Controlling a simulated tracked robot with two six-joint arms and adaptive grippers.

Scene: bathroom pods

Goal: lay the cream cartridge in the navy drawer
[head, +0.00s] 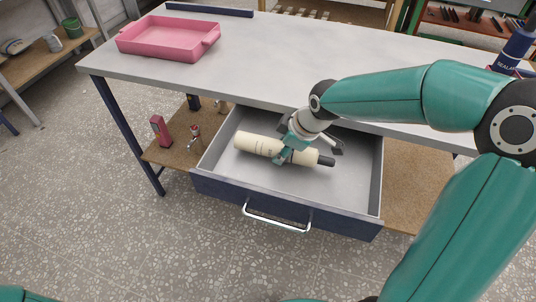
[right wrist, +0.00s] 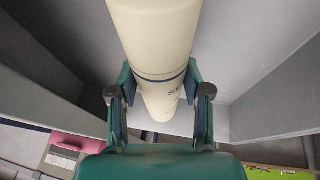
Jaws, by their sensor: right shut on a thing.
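The cream cartridge (head: 259,145) is a long cylinder with a dark end at its right. It lies across the open navy drawer (head: 230,193), within the drawer's walls. My right gripper (head: 283,155) is shut on the cartridge near its middle. In the right wrist view, the cartridge (right wrist: 158,40) runs between the two fingers of the right gripper (right wrist: 160,95). I cannot tell whether the cartridge touches the drawer floor. My left gripper is not in view.
The drawer is pulled out under a grey worktop (head: 270,55), its metal handle (head: 275,219) facing front. A pink tray (head: 168,50) stands on the worktop. A red box (head: 160,130) and a small red-topped item (head: 194,134) stand on the lower shelf. The drawer's right side is empty.

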